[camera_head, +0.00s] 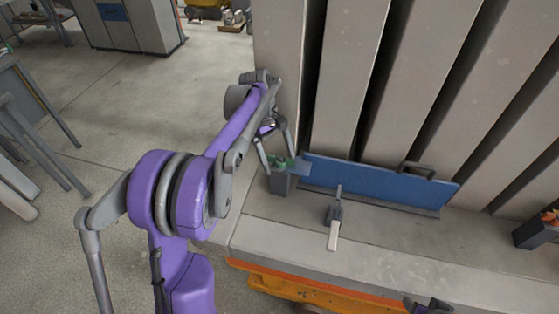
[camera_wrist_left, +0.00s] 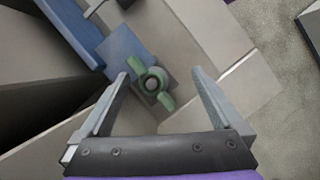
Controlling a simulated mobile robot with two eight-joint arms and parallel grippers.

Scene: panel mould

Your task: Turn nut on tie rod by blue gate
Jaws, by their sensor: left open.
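The blue gate (camera_head: 380,184) stands along the foot of the grey panels, with a dark handle on its top edge. The green wing nut (camera_head: 281,162) sits at the gate's left end, above a small grey block. In the left wrist view the green nut (camera_wrist_left: 152,82) shows two wings around the round rod end, in front of a blue plate. My left gripper (camera_head: 276,146) is at the nut. Its fingers are open, one on each side of the nut, and apart from it in the wrist view (camera_wrist_left: 160,84).
A clamp with a pale lever (camera_head: 334,222) stands in front of the gate. The grey ledge (camera_head: 290,236) has an orange beam (camera_head: 300,288) below its front edge. A dark block (camera_head: 538,231) is at the far right.

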